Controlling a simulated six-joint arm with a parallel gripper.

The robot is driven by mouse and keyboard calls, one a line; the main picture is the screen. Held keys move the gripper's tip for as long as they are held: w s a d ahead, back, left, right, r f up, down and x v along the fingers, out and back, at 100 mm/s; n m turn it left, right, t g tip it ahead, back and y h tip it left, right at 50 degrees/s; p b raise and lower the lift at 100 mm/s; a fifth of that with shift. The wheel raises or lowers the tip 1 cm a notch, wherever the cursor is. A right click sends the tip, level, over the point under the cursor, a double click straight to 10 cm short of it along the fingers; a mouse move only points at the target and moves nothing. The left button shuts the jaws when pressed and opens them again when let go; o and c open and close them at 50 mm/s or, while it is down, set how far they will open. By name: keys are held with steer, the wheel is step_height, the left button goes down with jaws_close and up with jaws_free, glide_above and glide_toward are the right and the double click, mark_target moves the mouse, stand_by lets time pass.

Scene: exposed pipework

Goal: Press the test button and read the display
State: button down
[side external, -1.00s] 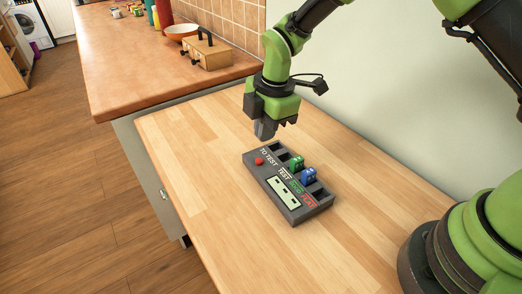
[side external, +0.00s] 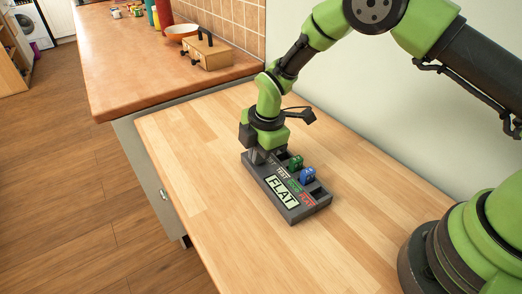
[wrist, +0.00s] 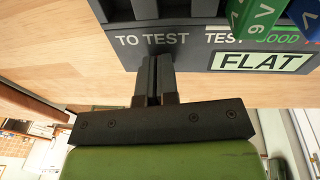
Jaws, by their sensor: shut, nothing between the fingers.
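The dark grey tester (side external: 296,208) lies flat on the wooden worktop. Its display (side external: 282,192) reads "FLAT", which also shows clearly in the wrist view (wrist: 262,62). My gripper (side external: 257,159) is shut and empty, pointing down at the tester's far-left end. In the wrist view its fingertips (wrist: 156,62) are below the "TO TEST" lettering. The red button is hidden behind the fingers. A green battery (side external: 296,163) and a blue battery (side external: 308,175) stand in the tester's back row, with bare slots to their left in the wrist view.
The wooden worktop (side external: 190,160) is clear around the tester. A tiled-back counter (side external: 140,70) at the far left holds a wooden box (side external: 206,56), a bowl (side external: 182,31) and bottles. A plain wall runs behind the worktop.

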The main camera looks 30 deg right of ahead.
steer(key=shift+s+f, duration=0.35)
steer(key=shift+f, duration=0.3)
step_height(320, 180, up, 9)
steer(key=shift+d, duration=0.35)
step_height(320, 180, up, 7)
steer(key=m+t, duration=0.1)
steer(key=m, duration=0.2)
glide_above(275, 164)
steer(key=s+d+r+m+t, duration=0.2)
steer(key=s+d+r+m, duration=0.1)
steer(key=s+r+m, duration=0.5)
steer(key=s+d+r+m+t, duration=0.1)
steer(key=s+d+r+m, duration=0.1)
steer(key=s+m, duration=0.3)
steer(key=s+d+r+m+t, duration=0.1)
steer(key=s+r+m, duration=0.2)
steer(key=s+m, duration=0.3)
steer(key=s, duration=0.3)
steer(key=shift+d+r+t+y, duration=0.35)
steer(key=shift+t+y, duration=0.05)
